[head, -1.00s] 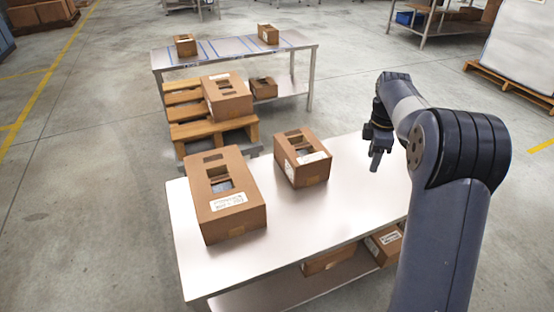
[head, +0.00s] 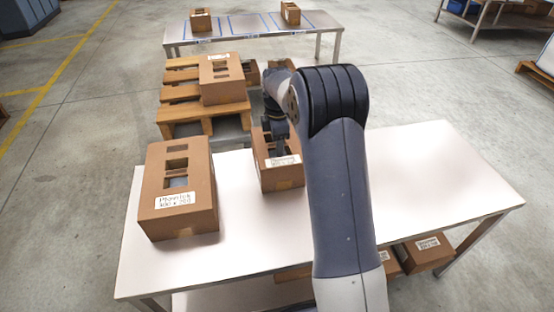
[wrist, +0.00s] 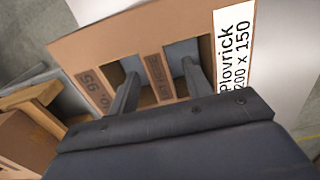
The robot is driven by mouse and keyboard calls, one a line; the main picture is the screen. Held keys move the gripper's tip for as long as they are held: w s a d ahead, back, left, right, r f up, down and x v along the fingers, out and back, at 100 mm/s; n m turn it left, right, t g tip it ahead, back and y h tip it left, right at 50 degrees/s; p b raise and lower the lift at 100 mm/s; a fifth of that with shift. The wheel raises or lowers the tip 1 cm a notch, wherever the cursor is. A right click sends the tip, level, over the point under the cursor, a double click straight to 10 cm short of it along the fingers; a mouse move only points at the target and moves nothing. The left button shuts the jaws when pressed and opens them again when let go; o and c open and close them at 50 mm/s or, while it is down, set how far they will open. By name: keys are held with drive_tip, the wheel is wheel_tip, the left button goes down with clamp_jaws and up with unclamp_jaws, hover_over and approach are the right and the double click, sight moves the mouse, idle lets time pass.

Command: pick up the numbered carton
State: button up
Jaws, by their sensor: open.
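The numbered carton (head: 283,180) is the smaller brown carton on the near steel table, partly behind my arm in the head view. In the wrist view its top (wrist: 150,38) bears a dark print ending in 95 and a white label (wrist: 233,60) reading Plovrick and 200 x 150. Two openings in its top have a printed strip (wrist: 160,75) between them. My gripper (wrist: 160,76) is open over this top, one finger at each opening, with the strip between them. I cannot tell how deep the fingertips are. In the head view my gripper (head: 276,145) is mostly hidden.
A larger labelled carton (head: 188,222) stands left on the near table (head: 440,180), whose right side is clear. Behind are a wooden pallet (head: 178,112) bearing a carton (head: 221,85), and a far table (head: 240,36) with two cartons. More cartons (head: 428,250) lie on the lower shelf.

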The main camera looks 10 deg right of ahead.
drive_tip(key=shift+f, duration=0.55)
drive_tip(key=shift+c, duration=0.5)
clamp_jaws()
drive_tip(key=shift+r, duration=0.1)
